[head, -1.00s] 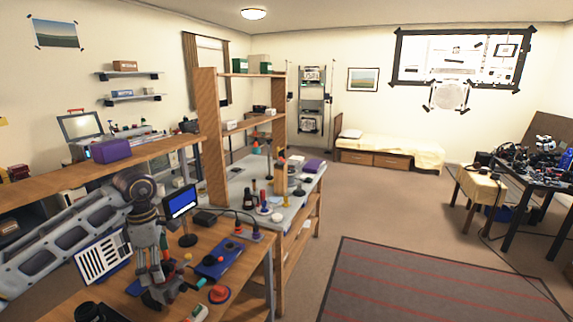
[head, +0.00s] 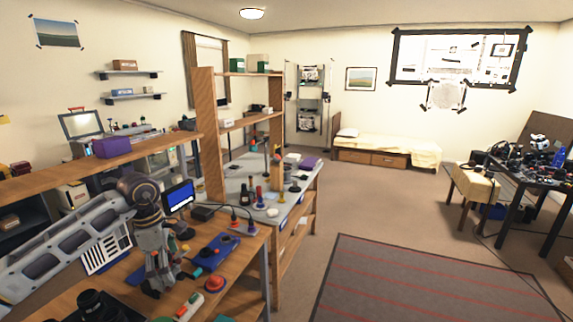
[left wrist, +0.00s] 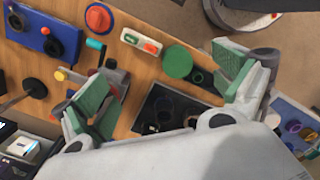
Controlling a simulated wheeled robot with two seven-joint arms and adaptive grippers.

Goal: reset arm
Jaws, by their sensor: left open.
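My left arm comes in from the left in the head view, and its gripper (head: 160,280) points down over the wooden workbench (head: 250,262). In the left wrist view my left gripper (left wrist: 168,98) is open, with its two green-padded fingers wide apart and nothing between them. Below the fingers lie a dark tray with round recesses (left wrist: 165,108) and a green round disc (left wrist: 177,62). My right gripper does not show in either view.
On the bench are a blue joystick board (head: 216,252), a red round knob (head: 215,283), a small monitor (head: 179,196) and a white slotted panel (head: 105,254). A shelf unit (head: 210,135) stands behind. The floor with the striped rug (head: 420,285) is clear.

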